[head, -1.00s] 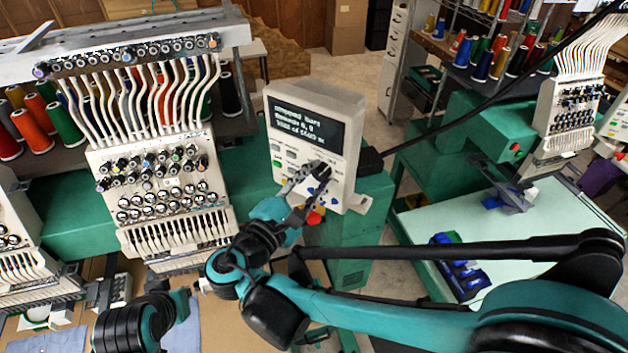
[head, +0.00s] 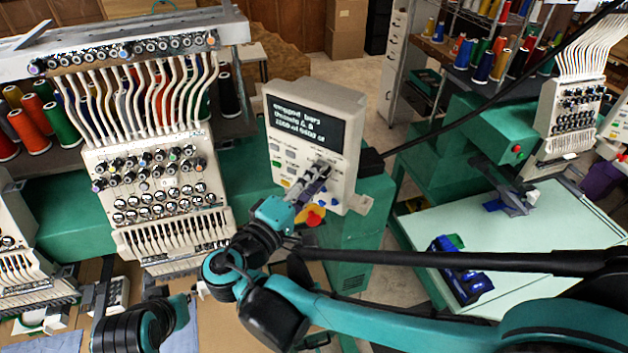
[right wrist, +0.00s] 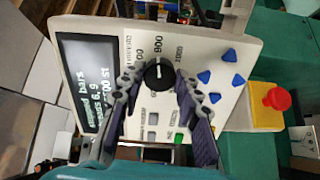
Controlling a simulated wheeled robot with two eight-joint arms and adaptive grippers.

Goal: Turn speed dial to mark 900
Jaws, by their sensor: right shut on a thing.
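The speed dial (right wrist: 158,73) is a round black knob with a white pointer line on the control panel's face. In the right wrist view the mark 900 (right wrist: 160,45) stands just above it, and 1000 is printed to its right. The pointer line is roughly upright in that view, on the 900 side; its exact aim is hard to tell. My right gripper (head: 323,168) is shut on the dial, one finger on each side; in the right wrist view the fingertips (right wrist: 157,80) flank the knob. In the head view the gripper hides most of the dial. My left gripper cannot be made out.
The control panel (head: 345,115) has a dark text screen (head: 300,125), several blue arrow buttons (right wrist: 226,55) below the dial, and a red emergency knob (right wrist: 277,99) on a yellow block close to my gripper. An embroidery head (head: 165,190) stands left. A pale green table (head: 520,240) lies right.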

